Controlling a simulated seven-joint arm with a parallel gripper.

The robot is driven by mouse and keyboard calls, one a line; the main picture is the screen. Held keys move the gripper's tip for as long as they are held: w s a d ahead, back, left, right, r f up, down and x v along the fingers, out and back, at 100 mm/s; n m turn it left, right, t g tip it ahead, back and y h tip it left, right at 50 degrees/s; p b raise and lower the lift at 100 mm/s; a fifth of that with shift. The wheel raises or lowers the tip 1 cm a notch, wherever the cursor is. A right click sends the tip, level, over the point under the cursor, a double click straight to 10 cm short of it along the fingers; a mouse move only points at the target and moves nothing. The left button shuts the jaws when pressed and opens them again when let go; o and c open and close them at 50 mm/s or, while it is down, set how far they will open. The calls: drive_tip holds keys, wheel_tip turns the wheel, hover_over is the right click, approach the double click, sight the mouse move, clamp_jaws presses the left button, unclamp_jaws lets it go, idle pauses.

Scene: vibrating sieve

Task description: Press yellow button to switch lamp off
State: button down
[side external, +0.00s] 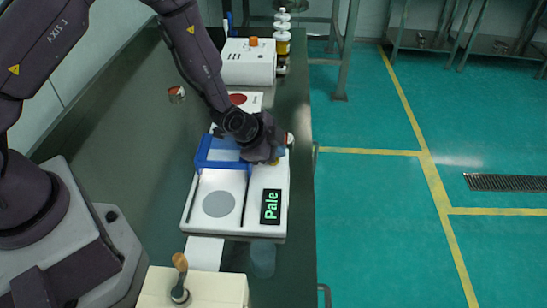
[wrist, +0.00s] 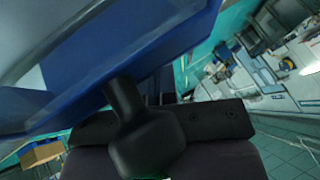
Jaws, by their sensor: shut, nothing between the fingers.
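A white sieve machine (side external: 232,229) stands on the dark bench, with a small display reading "Pale" in green letters (side external: 271,207) at its front right. My gripper (side external: 276,160) is shut and empty, low over the right side of the machine, beside the blue sieve frame (side external: 222,166). A small bit of yellow shows at its tip, perhaps the yellow button; the gripper hides most of that spot, and I cannot tell whether they touch. In the wrist view, the blue frame (wrist: 120,50) is very close and the dark gripper (wrist: 145,140) fills the lower middle. I cannot make out a lamp.
A grey disc (side external: 218,204) lies on the machine's front. A red disc (side external: 238,98) lies behind the frame. A white box with an orange knob (side external: 247,62) and several bottles (side external: 282,38) stand farther back. A box with a wooden-handled lever (side external: 193,287) is in front.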

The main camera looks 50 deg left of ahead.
drive_tip(key=shift+s+f, duration=0.15)
drive_tip(key=shift+f, duration=0.6)
drive_tip(key=shift+r, duration=0.15)
idle(0.7)
drive_tip(key=shift+s+a+r, duration=0.15)
drive_tip(key=shift+s+r, duration=0.05)
drive_tip(key=shift+r, duration=0.4)
drive_tip(key=shift+w+r, duration=0.1)
drive_tip(key=shift+r, duration=2.45)
